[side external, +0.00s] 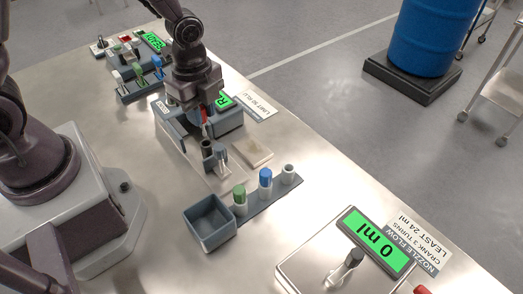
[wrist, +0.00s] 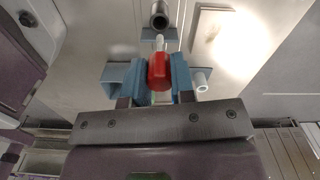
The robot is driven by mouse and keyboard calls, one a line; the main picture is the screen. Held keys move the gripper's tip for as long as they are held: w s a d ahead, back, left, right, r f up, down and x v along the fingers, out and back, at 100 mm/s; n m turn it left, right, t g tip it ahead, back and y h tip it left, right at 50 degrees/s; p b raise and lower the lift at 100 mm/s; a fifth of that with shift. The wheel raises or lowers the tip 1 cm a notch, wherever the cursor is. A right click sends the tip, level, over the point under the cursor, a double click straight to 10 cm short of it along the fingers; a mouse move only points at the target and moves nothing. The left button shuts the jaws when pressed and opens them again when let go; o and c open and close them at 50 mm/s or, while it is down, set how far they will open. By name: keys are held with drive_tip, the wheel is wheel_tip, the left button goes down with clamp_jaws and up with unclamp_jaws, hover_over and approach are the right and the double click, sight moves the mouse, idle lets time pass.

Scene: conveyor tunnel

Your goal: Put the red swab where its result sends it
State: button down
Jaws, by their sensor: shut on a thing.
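The red swab (wrist: 158,70) is between the two blue fingers of my gripper (wrist: 160,80) in the wrist view. In the side view my gripper (side external: 204,112) hangs low at the grey tabletop device, and a bit of red shows under it. The device's green display (side external: 225,100) is mostly hidden by my arm; only a letter like "R" shows. A dark round tube mouth (wrist: 160,18) lies just beyond the swab in the wrist view. I cannot tell whether the swab touches anything below.
In front are an open blue-grey bin (side external: 209,222) and a rack with a green-capped holder (side external: 240,197), a blue-capped one (side external: 265,180) and a pale one (side external: 288,174). A flat pale pad (side external: 252,152) lies beside the device. A display (side external: 377,242) reads "0 ml". Another station (side external: 153,42) stands behind.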

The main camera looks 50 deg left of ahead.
drive_tip(key=shift+d, duration=0.25)
drive_tip(key=w+d+r+m, duration=0.1)
drive_tip(key=w+d+m, duration=0.2)
drive_tip(key=w+d, duration=0.35)
drive_tip(key=w+d+r+m, duration=0.2)
drive_tip(key=w+d+m, duration=0.15)
drive_tip(key=d, duration=0.55)
drive_tip(key=shift+n, duration=0.25)
drive_tip(key=shift+w+a+f, duration=0.1)
drive_tip(key=shift+a+f, duration=0.05)
drive_tip(key=shift+f, duration=1.15)
drive_tip(key=shift+a+f, duration=0.1)
drive_tip(key=shift+f, duration=1.2)
drive_tip(key=shift+f, duration=0.2)
drive_tip(key=shift+f, duration=2.6)
drive_tip(key=c, duration=0.9)
unclamp_jaws()
